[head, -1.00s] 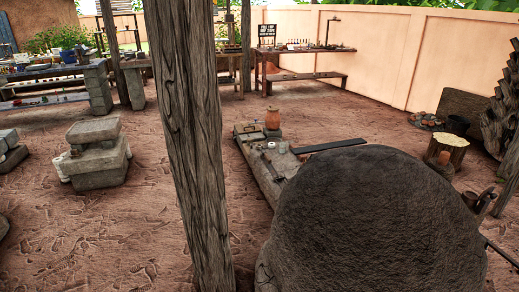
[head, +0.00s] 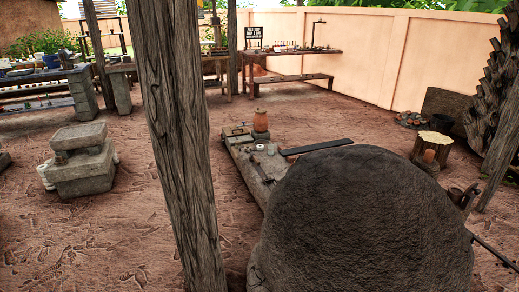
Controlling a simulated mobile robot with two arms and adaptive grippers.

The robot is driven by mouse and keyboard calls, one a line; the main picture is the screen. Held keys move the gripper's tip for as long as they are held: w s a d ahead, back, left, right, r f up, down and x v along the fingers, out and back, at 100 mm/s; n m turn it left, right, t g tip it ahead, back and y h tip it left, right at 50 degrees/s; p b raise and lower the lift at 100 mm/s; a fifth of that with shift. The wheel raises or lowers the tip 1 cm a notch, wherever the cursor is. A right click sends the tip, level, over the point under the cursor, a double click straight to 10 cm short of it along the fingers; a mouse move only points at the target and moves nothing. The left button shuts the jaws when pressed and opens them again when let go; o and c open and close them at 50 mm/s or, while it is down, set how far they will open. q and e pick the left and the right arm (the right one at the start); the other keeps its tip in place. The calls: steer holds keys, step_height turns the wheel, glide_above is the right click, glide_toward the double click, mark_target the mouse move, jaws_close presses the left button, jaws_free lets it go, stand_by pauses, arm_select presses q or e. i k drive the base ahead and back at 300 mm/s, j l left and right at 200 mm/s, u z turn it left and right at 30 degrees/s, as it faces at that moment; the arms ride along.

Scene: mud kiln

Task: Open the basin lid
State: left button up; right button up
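A squared stone basin with a flat slab-like top (head: 80,135) stands on the ground at the left of the head view; I take this top to be its lid. The basin is some distance away, to the left of a wooden post. Neither of my grippers shows in the head view.
A thick wooden post (head: 180,150) stands close in front. A big dark mud kiln dome (head: 365,225) fills the lower right. Behind it lies a low stone ledge (head: 240,160) with a clay jar (head: 260,121). Open dirt ground (head: 95,240) lies at lower left.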

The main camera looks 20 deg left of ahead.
mark_target(235, 128)
steer(key=i+j+u, duration=0.3)
steer(key=j+u, duration=0.15)
steer(key=j, duration=0.25)
steer(key=i+j+u, duration=0.4)
steer(key=j, duration=0.2)
steer(key=i+j+u, duration=0.75)
steer(key=i+u, duration=0.15)
steer(key=i, duration=0.15)
steer(key=i+u, duration=0.45)
steer(key=i+l+z, duration=0.1)
steer(key=i+z, duration=0.25)
steer(key=i+j+z, duration=0.1)
steer(key=i+z, duration=0.2)
steer(key=i, duration=0.3)
steer(key=i+j+z, duration=0.1)
steer(key=i+z, duration=0.25)
steer(key=i+j+z, duration=0.35)
steer(key=i, duration=0.2)
steer(key=i+l+z, duration=0.25)
steer(key=i+z, duration=0.15)
steer(key=i, duration=0.65)
steer(key=i+j+z, duration=0.1)
steer(key=i+z, duration=0.3)
steer(key=i, duration=0.65)
